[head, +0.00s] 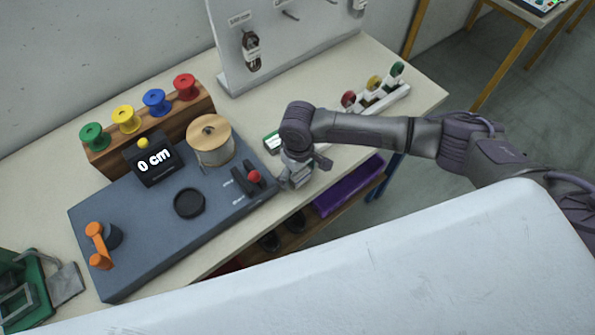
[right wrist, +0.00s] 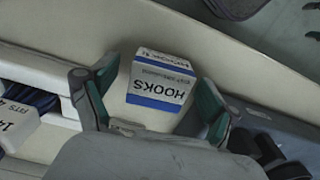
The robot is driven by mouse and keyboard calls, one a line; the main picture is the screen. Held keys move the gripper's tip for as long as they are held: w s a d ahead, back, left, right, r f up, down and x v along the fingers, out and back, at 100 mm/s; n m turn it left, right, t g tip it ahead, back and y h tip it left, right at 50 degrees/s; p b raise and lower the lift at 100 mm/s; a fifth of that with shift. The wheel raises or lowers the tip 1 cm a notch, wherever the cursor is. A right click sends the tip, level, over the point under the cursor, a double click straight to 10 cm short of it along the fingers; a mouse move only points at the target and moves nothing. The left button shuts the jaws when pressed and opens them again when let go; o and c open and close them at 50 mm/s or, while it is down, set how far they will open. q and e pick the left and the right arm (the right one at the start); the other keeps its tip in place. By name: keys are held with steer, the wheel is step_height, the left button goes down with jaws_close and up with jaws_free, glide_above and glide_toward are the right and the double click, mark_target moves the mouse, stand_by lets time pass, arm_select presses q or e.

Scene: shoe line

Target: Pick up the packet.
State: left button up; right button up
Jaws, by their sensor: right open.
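A small white packet with a blue band, marked HOOKS (right wrist: 160,80), lies on the pale bench top in the right wrist view. My right gripper (right wrist: 148,98) is open, with one finger to each side of the packet and the packet between them. In the head view my right gripper (head: 298,178) points down at the bench's front edge, right of the blue-grey board, and largely hides the spot beneath it. I cannot tell whether the fingers touch the packet. My left gripper does not show.
The blue-grey board (head: 150,225) with a red-knobbed part (head: 254,177) is close left of my right gripper. A small green and white item (head: 272,142) is behind it. A spool rack (head: 375,100) stands to the right. A purple bin (head: 348,187) is below the bench edge.

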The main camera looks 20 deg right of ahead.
steer(key=shift+f, duration=0.15)
steer(key=c, duration=1.3)
